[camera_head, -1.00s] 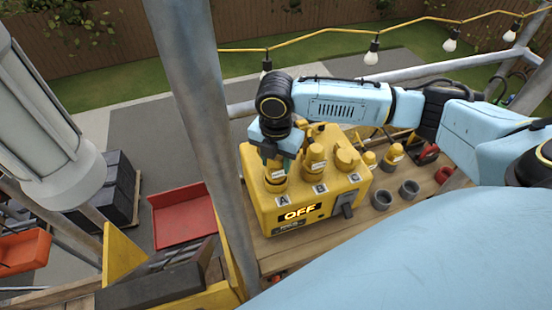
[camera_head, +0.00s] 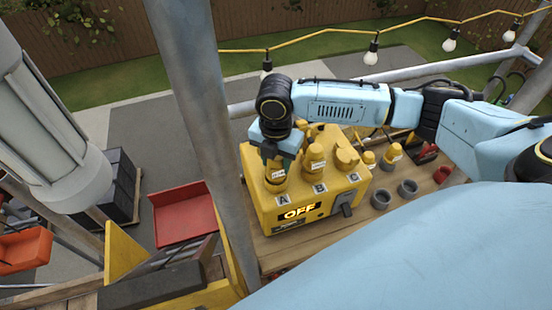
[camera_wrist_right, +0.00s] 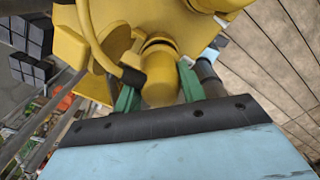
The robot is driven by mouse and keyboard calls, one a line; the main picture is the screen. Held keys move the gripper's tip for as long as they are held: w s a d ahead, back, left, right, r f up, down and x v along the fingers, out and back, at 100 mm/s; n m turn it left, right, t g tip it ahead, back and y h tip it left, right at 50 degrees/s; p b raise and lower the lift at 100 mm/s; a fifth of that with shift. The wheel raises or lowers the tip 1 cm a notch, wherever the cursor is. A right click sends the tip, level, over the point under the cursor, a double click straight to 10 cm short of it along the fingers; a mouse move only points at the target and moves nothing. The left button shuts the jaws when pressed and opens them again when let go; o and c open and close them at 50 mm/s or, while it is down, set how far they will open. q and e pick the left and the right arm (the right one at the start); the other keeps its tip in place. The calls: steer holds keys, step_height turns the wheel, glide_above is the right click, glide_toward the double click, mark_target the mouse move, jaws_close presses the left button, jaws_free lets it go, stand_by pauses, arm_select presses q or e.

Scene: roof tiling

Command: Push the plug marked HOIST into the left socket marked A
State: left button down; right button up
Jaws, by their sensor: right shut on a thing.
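A yellow power box (camera_head: 262,212) stands on the wooden bench, with a lit OFF display and sockets labelled A, B and C along its front edge. My right gripper (camera_head: 277,158) is over the left socket, A, shut on a yellow plug (camera_head: 276,176). The plug stands upright at socket A; its label is too small to read, and I cannot tell how deep it sits. In the right wrist view the green fingers flank the yellow plug (camera_wrist_right: 160,80). Other yellow plugs stand at socket B (camera_head: 315,160) and at socket C (camera_head: 347,158). My left gripper is not in view.
A lever (camera_head: 347,208) sits on the box's front right. A scaffold pole (camera_head: 200,120) stands close left of the box. A red tray (camera_head: 180,215) is beyond it.

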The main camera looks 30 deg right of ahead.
steer(key=shift+f, duration=0.6)
steer(key=o, duration=0.8)
steer(key=shift+r+p, duration=0.7)
steer(key=shift+r, duration=4.8)
